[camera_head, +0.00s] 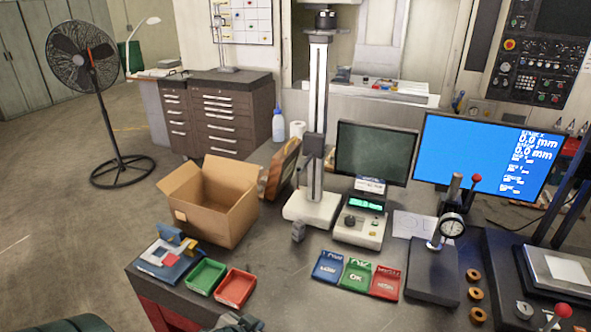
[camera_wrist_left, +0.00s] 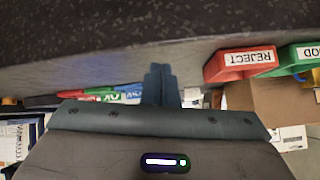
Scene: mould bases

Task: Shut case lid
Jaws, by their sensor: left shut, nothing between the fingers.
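A brown wooden case (camera_head: 280,168) stands between the cardboard box and the height gauge in the head view. Its tall slanted part looks like a raised lid; the box hides much of its lower part. My left gripper (camera_head: 238,322) shows at the bottom edge of the head view, near the front edge of the bench, well apart from the case. In the left wrist view its fingers (camera_wrist_left: 160,84) are together and empty. I cannot make out the case in the wrist view. My right gripper is not in view.
An open cardboard box (camera_head: 212,205) stands in front of the case. Green (camera_head: 206,276) and red (camera_head: 235,288) bins lie near the front edge. The height gauge (camera_head: 315,205) stands right of the case.

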